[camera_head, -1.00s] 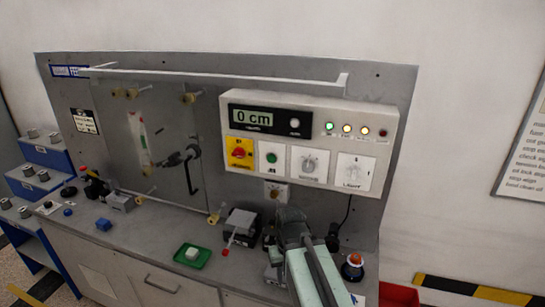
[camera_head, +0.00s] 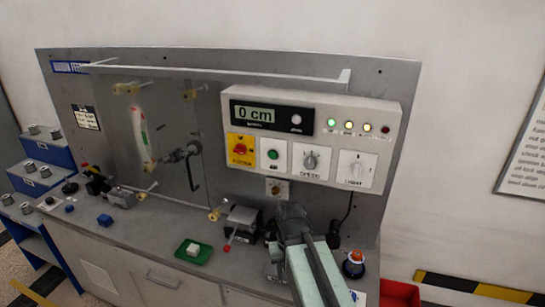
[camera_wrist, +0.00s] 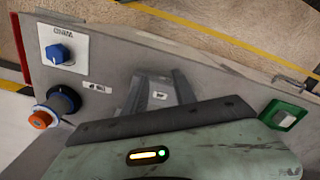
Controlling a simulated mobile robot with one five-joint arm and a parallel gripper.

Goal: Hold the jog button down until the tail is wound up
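A control box (camera_head: 330,115) is on the grey board, with a display (camera_head: 254,116) reading 0 cm. A green button (camera_head: 273,155) is on a white plate under the display; its small label is hard to read, so I cannot tell if it is the jog button. A pale strip with red and green marks (camera_head: 143,135) hangs on the board at left; I cannot tell if it is the tail. My gripper (camera_head: 290,215) is low over the bench, below the box and apart from the green button. Its fingers (camera_wrist: 158,90) show in the wrist view, but their opening is unclear.
A red knob on a yellow plate (camera_head: 240,150) is left of the green button, with dials to its right. A green tray (camera_head: 193,252) with a white block and a dark orange-topped object (camera_head: 354,264) are on the bench. A red bin (camera_head: 400,293) is at right.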

